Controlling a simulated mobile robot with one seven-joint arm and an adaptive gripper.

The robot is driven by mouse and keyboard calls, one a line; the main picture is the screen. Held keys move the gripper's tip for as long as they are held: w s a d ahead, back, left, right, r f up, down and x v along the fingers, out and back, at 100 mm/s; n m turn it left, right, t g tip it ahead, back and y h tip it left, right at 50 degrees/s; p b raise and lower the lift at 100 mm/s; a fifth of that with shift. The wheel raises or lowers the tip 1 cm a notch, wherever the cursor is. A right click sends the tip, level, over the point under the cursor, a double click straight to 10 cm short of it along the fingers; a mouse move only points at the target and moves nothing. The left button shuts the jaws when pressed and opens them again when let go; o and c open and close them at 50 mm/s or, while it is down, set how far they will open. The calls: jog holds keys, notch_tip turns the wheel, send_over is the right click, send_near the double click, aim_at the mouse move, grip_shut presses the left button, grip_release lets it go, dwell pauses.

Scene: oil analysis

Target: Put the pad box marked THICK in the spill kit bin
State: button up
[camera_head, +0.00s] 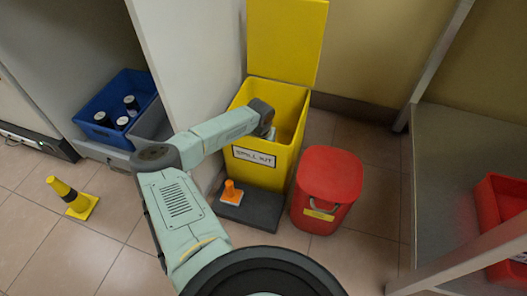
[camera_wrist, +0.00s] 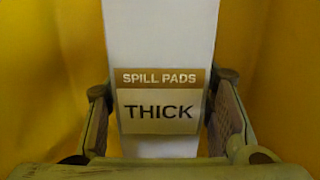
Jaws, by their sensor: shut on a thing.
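In the wrist view a tall white pad box (camera_wrist: 158,40) carries a brown label reading SPILL PADS and a pale label reading THICK. My gripper (camera_wrist: 158,105) is shut on its two sides. Yellow walls surround the box in that view. In the head view the yellow spill kit bin (camera_head: 259,171) stands with its lid (camera_head: 286,40) raised. My arm reaches over the bin's left rim, and my gripper (camera_head: 270,132) is down inside the opening. The box is mostly hidden there. I cannot tell whether its bottom touches the bin floor.
A red lidded bin (camera_head: 328,180) stands right of the yellow bin. A yellow-black post (camera_head: 70,197) stands on the floor at left. A blue crate (camera_head: 103,138) holds several containers. A red bin (camera_head: 496,215) is at right.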

jog(key=o, duration=1.4)
jog(key=shift+f, duration=0.1)
jog(key=r+p, duration=0.1)
jog(key=r, duration=0.3)
jog(key=s+r+p, duration=0.1)
jog(key=r, duration=0.3)
jog(key=r+p, duration=0.1)
jog(key=r, duration=0.3)
jog(key=shift+s+a+r+p, duration=0.15)
jog(key=shift+s+a+p, duration=0.15)
jog(key=shift+s, duration=0.05)
